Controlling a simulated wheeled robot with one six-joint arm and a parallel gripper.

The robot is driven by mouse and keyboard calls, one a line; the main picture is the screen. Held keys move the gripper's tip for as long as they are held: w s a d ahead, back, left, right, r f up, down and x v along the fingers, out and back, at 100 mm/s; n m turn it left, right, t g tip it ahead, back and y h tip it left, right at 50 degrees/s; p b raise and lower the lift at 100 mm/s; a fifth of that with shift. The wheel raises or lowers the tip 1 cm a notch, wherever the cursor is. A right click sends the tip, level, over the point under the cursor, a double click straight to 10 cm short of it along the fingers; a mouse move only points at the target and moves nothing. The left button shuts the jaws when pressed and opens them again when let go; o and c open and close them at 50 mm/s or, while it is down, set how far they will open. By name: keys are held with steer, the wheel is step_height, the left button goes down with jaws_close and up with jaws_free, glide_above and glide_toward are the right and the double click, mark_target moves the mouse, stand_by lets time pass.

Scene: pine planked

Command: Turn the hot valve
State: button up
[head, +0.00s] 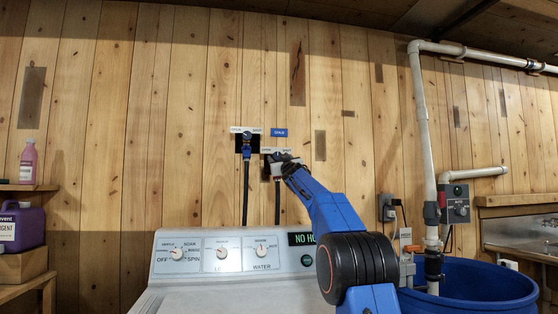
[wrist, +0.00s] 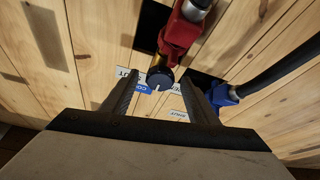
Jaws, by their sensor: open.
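The hot valve has a red body (wrist: 182,30) and a dark round knob (wrist: 160,76) with a white pointer mark. In the head view, the valve (head: 277,171) is the right one of two on the plank wall, mostly hidden by my gripper (head: 285,160). In the wrist view, my gripper (wrist: 159,84) is open, its fingers to either side of the knob. I cannot tell whether they touch it. The other valve, with blue parts (head: 247,150), is at upper left. Its blue fitting (wrist: 223,95) shows right of my fingers in the wrist view.
A blue sign (head: 280,132) is above the valves. Black hoses (head: 245,195) hang behind the washing machine (head: 222,255). A white pipe (head: 423,120) and blue tub (head: 480,285) stand at right. Bottles (head: 28,162) are on a left shelf.

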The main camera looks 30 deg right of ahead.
steer(key=shift+c, duration=0.2)
steer(key=c, duration=1)
steer(key=shift+s+d+r+n+y, duration=0.1)
steer(key=shift+n+y, duration=0.25)
steer(key=shift+n, duration=0.45)
steer(key=shift+d+n+y, duration=0.1)
steer(key=shift+n+y, duration=0.25)
steer(key=shift+n, duration=0.45)
steer(key=shift+n+y, duration=0.8)
steer(key=shift+n, duration=0.8)
steer(key=o, duration=1)
steer(key=shift+o, duration=0.2)
